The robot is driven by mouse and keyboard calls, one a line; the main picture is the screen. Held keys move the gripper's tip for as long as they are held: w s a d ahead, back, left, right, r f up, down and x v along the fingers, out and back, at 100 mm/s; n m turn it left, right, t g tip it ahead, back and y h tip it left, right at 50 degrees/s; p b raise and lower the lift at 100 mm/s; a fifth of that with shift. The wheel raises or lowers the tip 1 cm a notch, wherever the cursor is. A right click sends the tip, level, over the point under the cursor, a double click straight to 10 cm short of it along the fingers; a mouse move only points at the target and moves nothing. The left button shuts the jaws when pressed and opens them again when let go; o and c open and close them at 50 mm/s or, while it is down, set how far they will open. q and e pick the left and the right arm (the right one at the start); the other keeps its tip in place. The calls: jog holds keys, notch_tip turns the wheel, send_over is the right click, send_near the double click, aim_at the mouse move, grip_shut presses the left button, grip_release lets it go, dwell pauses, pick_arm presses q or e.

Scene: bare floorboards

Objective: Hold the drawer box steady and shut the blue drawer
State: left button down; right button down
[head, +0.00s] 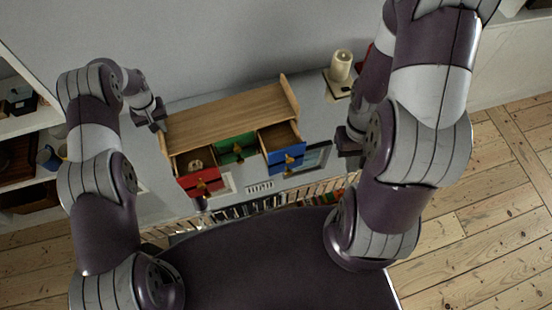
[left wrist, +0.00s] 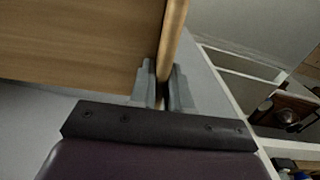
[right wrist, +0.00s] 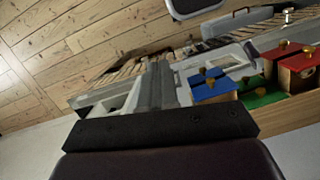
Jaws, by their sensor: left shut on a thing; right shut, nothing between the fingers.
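The wooden drawer box (head: 225,115) stands in the middle of the head view. Its blue drawer (head: 284,158) sticks out at the right end, open, with a brass-coloured knob; it also shows in the right wrist view (right wrist: 212,88). The red drawer (head: 203,182) is open at the left end. The green drawer (head: 238,149) between them sits further back. My left gripper (head: 160,126) is shut on the box's left side panel, which shows between its fingers in the left wrist view (left wrist: 165,70). My right gripper (head: 346,150) is shut and empty, right of the blue drawer and apart from it.
A cream candle (head: 340,65) stands on a dark-edged base behind the box's right end. A white shelf (head: 35,125) with cups and other items is at the left. A small item (head: 196,164) lies in the red drawer. Floorboards (head: 490,180) are clear at the right.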

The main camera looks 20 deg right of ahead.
jog(key=s+f+n+t+y, duration=0.1)
jog(key=s+f+n, duration=0.1)
jog(key=f+n, duration=0.3)
jog(key=s+f+n+t+y, duration=0.1)
jog(key=s+f+n+y, duration=0.15)
jog(key=f, duration=0.55)
pick_arm(q)
jog(key=shift+w+d, duration=0.15)
jog(key=shift+d, duration=0.25)
jog(key=shift+a, duration=0.35)
jog(key=shift+d, duration=0.1)
pick_arm(e)
jog(key=w+a+f+n+t, duration=0.2)
jog(key=w+n, duration=0.2)
jog(key=w, duration=0.1)
jog(key=w+a+f+n+t, duration=0.1)
jog(key=w+a+f+n, duration=0.2)
jog(key=w+n, duration=0.1)
jog(key=w+a+f+n+t+y, duration=0.1)
jog(key=w+a+f+n+t, duration=0.1)
jog(key=w, duration=0.4)
jog(key=shift+w+a+f+n+t, duration=0.1)
jog(key=shift+a+f+n+t, duration=0.3)
jog(key=shift+n, duration=0.55)
jog(key=shift+w+a+f, duration=0.1)
jog(key=shift+w, duration=0.3)
